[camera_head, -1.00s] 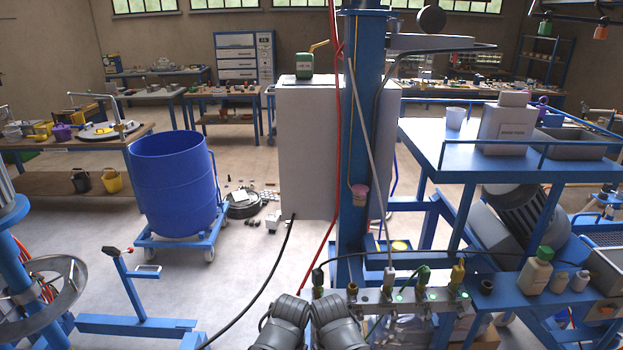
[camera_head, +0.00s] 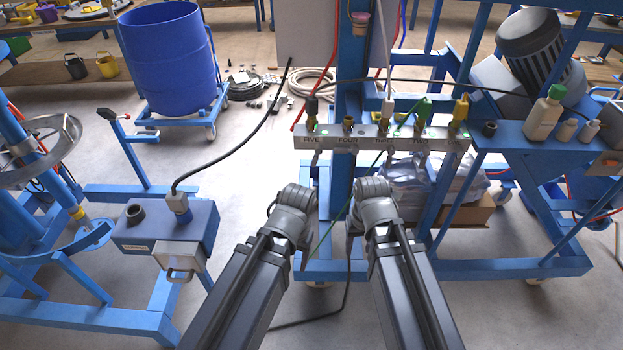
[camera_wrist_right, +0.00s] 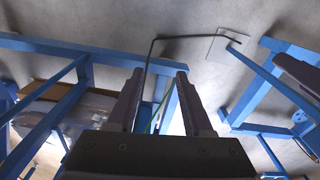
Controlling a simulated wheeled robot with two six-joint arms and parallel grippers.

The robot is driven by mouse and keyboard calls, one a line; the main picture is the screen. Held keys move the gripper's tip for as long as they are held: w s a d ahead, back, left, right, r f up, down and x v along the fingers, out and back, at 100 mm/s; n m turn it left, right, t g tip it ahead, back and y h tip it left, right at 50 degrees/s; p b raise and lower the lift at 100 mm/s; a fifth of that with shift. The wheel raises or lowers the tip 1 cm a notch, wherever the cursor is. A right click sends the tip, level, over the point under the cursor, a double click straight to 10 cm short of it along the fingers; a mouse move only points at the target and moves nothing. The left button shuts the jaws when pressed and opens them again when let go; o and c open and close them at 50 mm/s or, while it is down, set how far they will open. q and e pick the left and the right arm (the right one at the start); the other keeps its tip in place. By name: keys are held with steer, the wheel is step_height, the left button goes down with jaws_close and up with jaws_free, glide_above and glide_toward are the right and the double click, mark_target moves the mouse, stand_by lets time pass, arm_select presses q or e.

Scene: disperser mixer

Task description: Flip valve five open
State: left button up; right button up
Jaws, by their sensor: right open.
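The valve manifold (camera_head: 327,143) is a grey bar on the blue frame, with labels that read FIVE at the left end, then FOUR and others. Valve five (camera_head: 312,125) is the leftmost, with a black hose fitting on top; its handle position is too small to tell. My right gripper (camera_wrist_right: 157,75) is open and empty in the right wrist view, with both fingers apart above the floor. In the head view my right arm's end is below and right of valve five, apart from the bar. My left arm's end is below and slightly left of it; its fingers are hidden.
A blue box (camera_head: 168,228) with a black hose stands at the left. A blue drum (camera_head: 168,58) is behind it. Bottles (camera_head: 545,113) stand on the blue shelf at the right. Clear wrapped goods (camera_head: 408,172) sit under the manifold. Open floor lies left of the frame.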

steer(key=w+f+m+t+y+b, duration=0.1)
steer(key=w+f+m+y+b, duration=0.15)
steer(key=f+b, duration=0.55)
steer(key=m+t+y+b, duration=0.2)
steer(key=m+t+y, duration=0.85)
steer(key=m, duration=1.75)
glide_toward(313, 166)
steer(key=w+a, duration=0.1)
steer(key=w+a+t+h, duration=0.1)
steer(key=a, duration=0.1)
steer(key=w+a+t+h, duration=0.1)
steer(key=shift+a, duration=0.4)
arm_select(q)
step_height(313, 166, down, 12)
arm_select(e)
steer(key=w+a+m, duration=0.2)
steer(key=w+a, duration=0.2)
steer(key=w, duration=0.3)
steer(key=shift+r+t+h, duration=0.3)
steer(key=shift+r+t, duration=0.1)
steer(key=shift+t, duration=0.05)
arm_select(q)
steer(key=shift+f, duration=0.1)
